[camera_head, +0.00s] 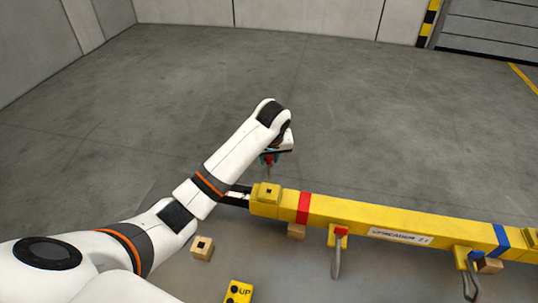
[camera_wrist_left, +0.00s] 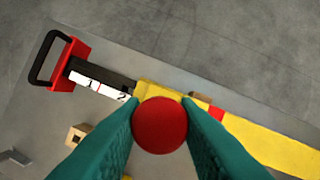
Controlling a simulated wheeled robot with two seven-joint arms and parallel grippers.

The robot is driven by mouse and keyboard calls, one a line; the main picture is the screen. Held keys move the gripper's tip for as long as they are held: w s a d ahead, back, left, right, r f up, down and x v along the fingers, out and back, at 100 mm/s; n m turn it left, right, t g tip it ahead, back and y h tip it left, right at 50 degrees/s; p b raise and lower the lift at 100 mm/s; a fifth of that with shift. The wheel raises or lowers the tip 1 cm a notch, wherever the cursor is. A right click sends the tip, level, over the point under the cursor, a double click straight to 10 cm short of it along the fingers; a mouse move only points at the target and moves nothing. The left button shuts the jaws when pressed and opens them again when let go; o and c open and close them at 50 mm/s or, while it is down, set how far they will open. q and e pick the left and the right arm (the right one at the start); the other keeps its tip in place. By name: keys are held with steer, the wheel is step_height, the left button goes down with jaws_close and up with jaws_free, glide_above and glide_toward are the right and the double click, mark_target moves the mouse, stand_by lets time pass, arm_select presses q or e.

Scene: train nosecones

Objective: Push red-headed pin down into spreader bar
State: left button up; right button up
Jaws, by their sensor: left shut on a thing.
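My left gripper (camera_head: 268,157) is shut on the red-headed pin, with its teal fingers on either side of the round red head (camera_wrist_left: 160,125). In the left wrist view the yellow bar (camera_wrist_left: 270,145) lies below and beyond the pin. My right gripper is not in view.
A black inner bar marked 1 and 2 (camera_wrist_left: 98,82) sticks out of the yellow bar's end, with a red end plate (camera_wrist_left: 70,64) and black handle. Wooden blocks (camera_head: 202,248) and a yellow UP pendant (camera_head: 239,292) are near. Grey hooks (camera_head: 337,259) hang from the bar.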

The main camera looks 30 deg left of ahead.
mark_target(269, 165)
arm_select(q)
steer(key=shift+f+b, duration=0.45)
steer(key=shift+f, duration=2.25)
steer(key=shift+f+b, duration=1.1)
steer(key=shift+f, duration=2.5)
steer(key=o, duration=1.1)
steer(key=shift+o, duration=0.2)
steer(key=b+v, duration=0.2)
steer(key=v, duration=1)
